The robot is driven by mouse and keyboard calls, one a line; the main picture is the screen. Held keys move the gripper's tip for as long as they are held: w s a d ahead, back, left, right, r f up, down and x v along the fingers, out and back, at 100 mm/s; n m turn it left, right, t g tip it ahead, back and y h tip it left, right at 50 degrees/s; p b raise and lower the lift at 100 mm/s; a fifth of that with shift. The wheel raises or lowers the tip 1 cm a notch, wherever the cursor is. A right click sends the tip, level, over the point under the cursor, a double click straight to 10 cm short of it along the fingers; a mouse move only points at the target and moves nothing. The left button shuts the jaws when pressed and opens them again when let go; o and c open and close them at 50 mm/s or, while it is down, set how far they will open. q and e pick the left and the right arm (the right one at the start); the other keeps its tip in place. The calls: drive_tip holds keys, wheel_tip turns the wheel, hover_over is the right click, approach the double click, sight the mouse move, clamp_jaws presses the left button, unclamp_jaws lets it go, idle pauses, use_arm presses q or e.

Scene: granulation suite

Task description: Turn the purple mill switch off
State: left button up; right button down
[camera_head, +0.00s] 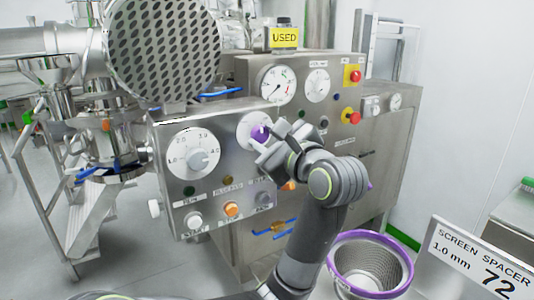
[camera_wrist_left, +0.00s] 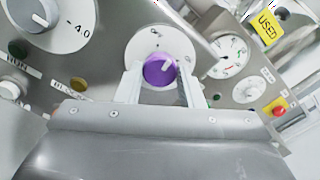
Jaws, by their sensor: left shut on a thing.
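The purple mill switch (camera_head: 260,133) is a round knob on a white dial plate, on the front of the steel control panel (camera_head: 222,155). In the left wrist view the switch (camera_wrist_left: 160,70) sits between the two fingers, and a pale pointer mark on it points up and to the right. My left gripper (camera_head: 264,140) is shut on the switch, with its fingers on either side (camera_wrist_left: 158,82). The fingers hide part of the dial plate's lower edge. My right gripper is not in view.
A larger grey dial knob (camera_head: 203,160) is left of the switch. Push buttons, one orange (camera_head: 232,209), sit below. Gauges (camera_head: 278,84) and red stop buttons (camera_head: 355,76) are behind. A purple-rimmed screen basket (camera_head: 370,236) and a "SCREEN SPACER" sign (camera_head: 480,262) stand at lower right.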

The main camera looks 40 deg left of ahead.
use_arm(q)
drive_tip(key=n+b, duration=0.3)
drive_tip(key=shift+f+n, duration=0.25)
drive_tip(key=shift+n, duration=0.15)
drive_tip(key=shift+r+n+b, duration=0.2)
drive_tip(key=shift+n+b, duration=1.5)
drive_tip(key=shift+n, duration=0.2)
drive_tip(key=o, duration=1)
